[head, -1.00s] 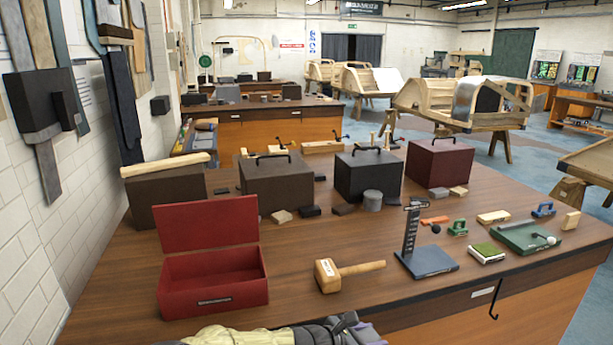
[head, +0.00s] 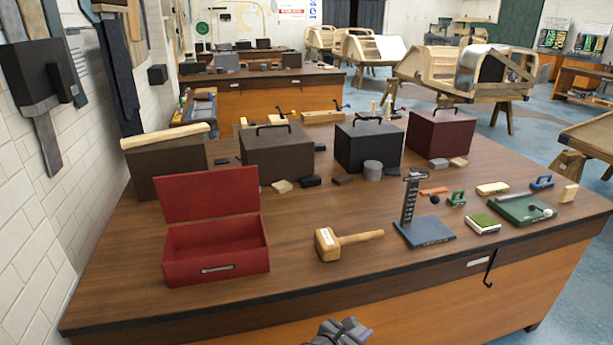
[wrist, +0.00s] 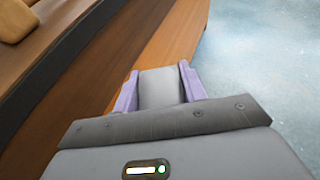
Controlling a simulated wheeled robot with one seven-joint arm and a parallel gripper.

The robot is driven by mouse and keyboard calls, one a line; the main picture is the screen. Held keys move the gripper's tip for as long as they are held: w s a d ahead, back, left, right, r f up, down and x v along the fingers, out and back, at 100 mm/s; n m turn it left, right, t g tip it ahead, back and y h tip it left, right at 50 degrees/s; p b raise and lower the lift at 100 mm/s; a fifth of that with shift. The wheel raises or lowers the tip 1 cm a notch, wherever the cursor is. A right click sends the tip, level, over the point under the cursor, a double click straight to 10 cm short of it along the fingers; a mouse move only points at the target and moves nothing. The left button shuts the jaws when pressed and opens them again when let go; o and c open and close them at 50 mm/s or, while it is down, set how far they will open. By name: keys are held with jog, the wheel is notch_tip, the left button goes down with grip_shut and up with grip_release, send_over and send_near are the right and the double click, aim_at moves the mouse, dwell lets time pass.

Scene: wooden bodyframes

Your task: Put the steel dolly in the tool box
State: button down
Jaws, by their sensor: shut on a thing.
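The red tool box (head: 215,268) stands at the left front of the wooden table with its lid up. Its inside looks empty from here. My gripper (head: 342,331) shows at the bottom edge of the head view, in front of the table and to the right of the tool box. In the wrist view its two purple fingers are shut on a smooth grey block, which I take to be the steel dolly (wrist: 160,88). The dolly is held clear of the table, beside its front edge. Its far end is hidden from me.
A wooden mallet (head: 345,241) lies right of the tool box, and a blue stand with a dark post (head: 425,233) is beyond it. Dark lidded boxes (head: 277,153) line the back. The table's front edge (head: 300,290) lies between my gripper and the tool box.

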aim_at(363, 327)
jog(key=shift+w+d+f+n+t+y+p, duration=0.15)
jog(key=shift+f+n+t+y, duration=0.2)
jog(key=shift+f+n+y, duration=0.15)
jog(key=shift+w+d+f+n+t+y+p, duration=0.15)
jog(key=shift+f+n+t+y, duration=0.2)
jog(key=shift+f, duration=0.2)
jog(key=shift+w+d+f+n+t+y, duration=0.2)
jog(key=shift+n+t+y, duration=0.1)
jog(key=shift+n+y, duration=0.2)
jog(key=shift+w+d+f+n+t+y, duration=0.15)
jog(key=shift+n+t+y, duration=0.2)
jog(key=shift+n, duration=0.1)
jog(key=shift+w+d+r+n+t+y+p, duration=0.15)
jog(key=shift+n+y+p, duration=0.1)
jog(key=shift+n+y, duration=0.2)
jog(key=shift+w+d+r+n+t+y+p, duration=0.1)
jog(key=shift+d+n+y+p, duration=0.1)
jog(key=shift+n+y, duration=0.2)
jog(key=shift+d+r+n+y, duration=0.1)
jog(key=shift+r+n+y, duration=0.15)
jog(key=shift+n+y, duration=0.4)
jog(key=shift+s+r+n+t+y+p, duration=0.2)
jog(key=shift+r+n+y, duration=0.35)
jog(key=shift+y, duration=0.25)
jog(key=shift+s+r+n+t+y+p, duration=0.2)
jog(key=shift+r+n+y, duration=0.2)
jog(key=shift+n+y, duration=0.35)
jog(key=s+f, duration=0.4)
jog(key=f, duration=0.1)
jog(key=shift+f, duration=0.2)
